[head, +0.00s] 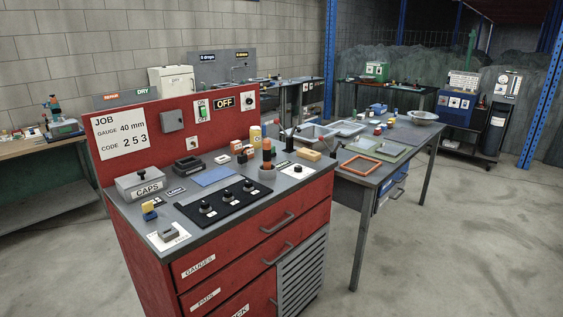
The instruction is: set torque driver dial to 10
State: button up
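I cannot tell for certain which thing is the torque driver. An upright orange-handled tool (267,152) stands in a round grey holder (266,172) on the red workbench's grey top, and it may be the driver. No scale on it can be read. A black panel (213,216) on the same top carries several dark knobs with small white marks, too small to read. A separate dark knob (297,168) sits on a white plate to the right. My gripper is not in view.
The red workbench (250,255) has a back panel with a job card (121,134) and an OFF sign (223,102). A grey CAPS box (140,184) stands at its left. A grey table (395,150) with trays stands behind right. The concrete floor at right is clear.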

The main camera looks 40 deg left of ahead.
aim_at(298, 168)
jog(key=u, duration=0.5)
jog(key=i, duration=0.55)
jog(key=u, duration=0.8)
jog(key=i, duration=0.75)
jog(key=u, duration=0.45)
